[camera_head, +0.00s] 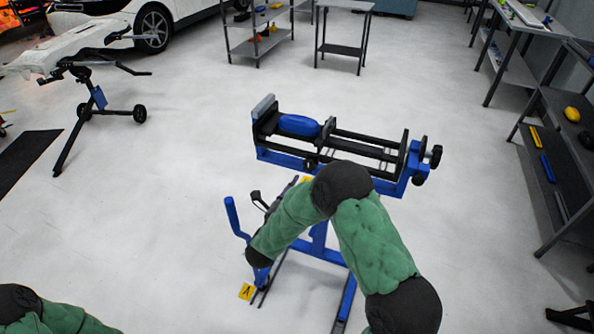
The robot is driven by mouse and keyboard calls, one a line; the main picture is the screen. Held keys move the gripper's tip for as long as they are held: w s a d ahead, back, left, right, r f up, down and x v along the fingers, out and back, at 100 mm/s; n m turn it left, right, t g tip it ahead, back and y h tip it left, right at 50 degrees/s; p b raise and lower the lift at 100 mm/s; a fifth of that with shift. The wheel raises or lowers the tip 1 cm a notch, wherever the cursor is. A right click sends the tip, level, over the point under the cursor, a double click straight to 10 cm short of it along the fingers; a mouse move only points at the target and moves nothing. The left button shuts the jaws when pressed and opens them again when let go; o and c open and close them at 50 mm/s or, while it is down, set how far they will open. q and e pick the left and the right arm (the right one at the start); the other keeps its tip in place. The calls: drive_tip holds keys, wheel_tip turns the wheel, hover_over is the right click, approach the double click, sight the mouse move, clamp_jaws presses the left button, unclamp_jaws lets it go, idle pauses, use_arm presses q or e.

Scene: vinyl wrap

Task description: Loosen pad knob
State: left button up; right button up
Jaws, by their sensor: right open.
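A blue and black clamp stand (345,150) stands on the floor ahead, with two long black rails. A blue pad (299,124) lies between the plates at its left end. A small dark knob (310,163) shows on the frame below the pad. Larger black knobs (436,156) are at the right end. I cannot tell which is the pad knob. My right arm crosses in front of the stand, and its gripper (266,200) is open beside the upright, below the pad. My green forearm partly hides it. It looks empty and apart from the knobs. My left gripper is out of view.
A blue handle (235,218) rises left of the stand's base, above a yellow tag (247,291). A second wheeled stand (97,100) and a white car (150,18) are at the upper left. Shelves (568,150) line the right side. Open floor surrounds the stand.

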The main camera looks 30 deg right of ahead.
drive_tip(key=b+x, duration=0.2)
drive_tip(key=x, duration=0.8)
drive_tip(key=shift+b, duration=0.35)
drive_tip(key=shift+f, duration=0.1)
drive_tip(key=c, duration=1.2)
